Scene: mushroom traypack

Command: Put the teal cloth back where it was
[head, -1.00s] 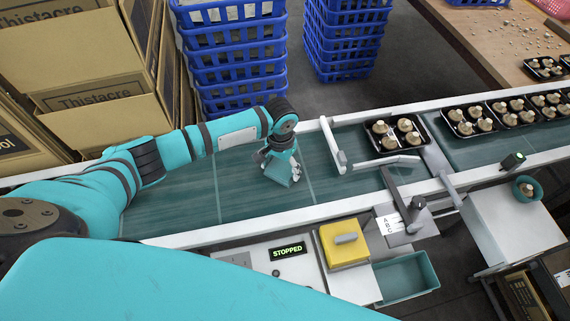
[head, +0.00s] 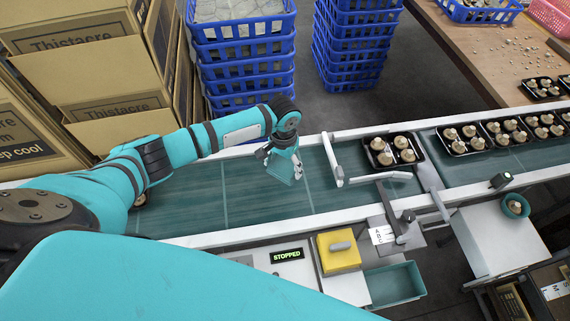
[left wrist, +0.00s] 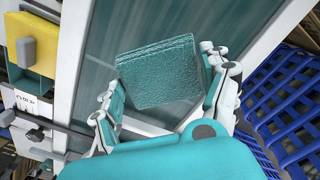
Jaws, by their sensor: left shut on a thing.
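The teal cloth (left wrist: 157,76) is a folded, textured square in the left wrist view. It sits between the fingers of my left gripper (left wrist: 168,100), which is shut on it. In the head view the cloth (head: 279,168) is a small teal patch at my left gripper (head: 285,172), over the green conveyor belt (head: 255,196), left of the white guide arm. I cannot tell how far it is above the belt. My right gripper is not in view.
Mushroom trays (head: 393,150) stand on the belt at the right, beyond the white guide arm (head: 333,160). The display (head: 287,255) reads STOPPED. Blue crates (head: 243,52) and cardboard boxes (head: 95,75) stand behind the belt.

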